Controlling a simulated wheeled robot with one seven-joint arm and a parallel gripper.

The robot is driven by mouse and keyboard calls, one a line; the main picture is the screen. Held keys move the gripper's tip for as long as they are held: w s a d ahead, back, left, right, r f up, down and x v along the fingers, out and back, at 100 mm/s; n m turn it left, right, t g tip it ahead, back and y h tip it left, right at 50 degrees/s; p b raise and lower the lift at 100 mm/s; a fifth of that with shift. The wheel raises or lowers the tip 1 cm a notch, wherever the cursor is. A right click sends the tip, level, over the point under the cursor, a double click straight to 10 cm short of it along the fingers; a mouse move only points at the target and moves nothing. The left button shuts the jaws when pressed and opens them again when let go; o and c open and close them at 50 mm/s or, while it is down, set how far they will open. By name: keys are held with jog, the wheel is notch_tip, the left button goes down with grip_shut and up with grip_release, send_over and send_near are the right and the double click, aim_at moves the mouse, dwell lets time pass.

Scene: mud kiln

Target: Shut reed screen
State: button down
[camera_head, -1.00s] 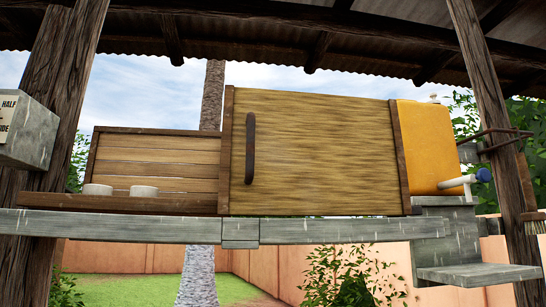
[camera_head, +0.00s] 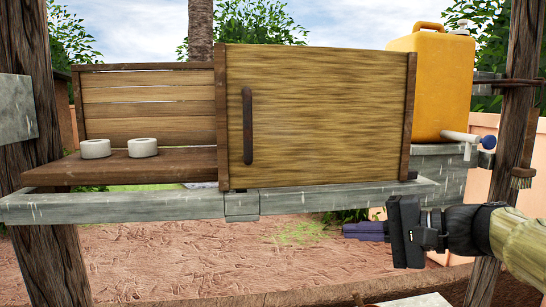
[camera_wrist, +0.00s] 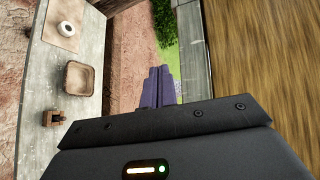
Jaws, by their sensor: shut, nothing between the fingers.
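The reed screen (camera_head: 315,115) is a straw-coloured sliding panel with dark wood side rails. It covers the right part of a wooden cabinet, and the left part stands open. Its dark upright handle (camera_head: 248,125) is near its left edge. In the open part, two whitish ring-shaped pieces (camera_head: 96,148) (camera_head: 143,147) sit on a brown shelf (camera_head: 170,172). My gripper (camera_head: 362,231) is below the screen's lower right, apart from it, fingers pointing left, shut and empty. In the wrist view my shut fingers (camera_wrist: 158,87) show left of the straw-coloured panel (camera_wrist: 275,55).
A grey beam (camera_head: 120,206) runs under the cabinet. A yellow jerrycan (camera_head: 430,85) with a tap stands on the right. Wooden posts flank both sides. The wrist view shows a grey worktop (camera_wrist: 65,40) with a square wooden bowl (camera_wrist: 79,78) and small items.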

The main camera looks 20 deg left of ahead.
notch_tip(320, 180, up, 13)
jog(key=s+a+n+g+y+p, duration=0.1)
jog(key=s+a+n+y+p, duration=0.1)
jog(key=y, duration=0.1)
jog(key=shift+g, duration=0.4)
jog(key=shift+r, duration=0.1)
jog(key=shift+p, duration=0.3)
jog(key=p, duration=0.5)
send_near(273, 156)
jog(key=s+a, duration=0.1)
jog(key=a+r, duration=0.1)
jog(key=a, duration=0.1)
jog(key=s+a, duration=0.1)
jog(key=shift+s+a+r, duration=0.3)
jog(key=shift+a+r, duration=0.05)
jog(key=shift+a, duration=0.05)
jog(key=shift+s+a+p, duration=0.85)
jog(key=shift+s+a, duration=0.25)
jog(key=shift+s+a+f, duration=0.2)
jog(key=shift+a, duration=0.1)
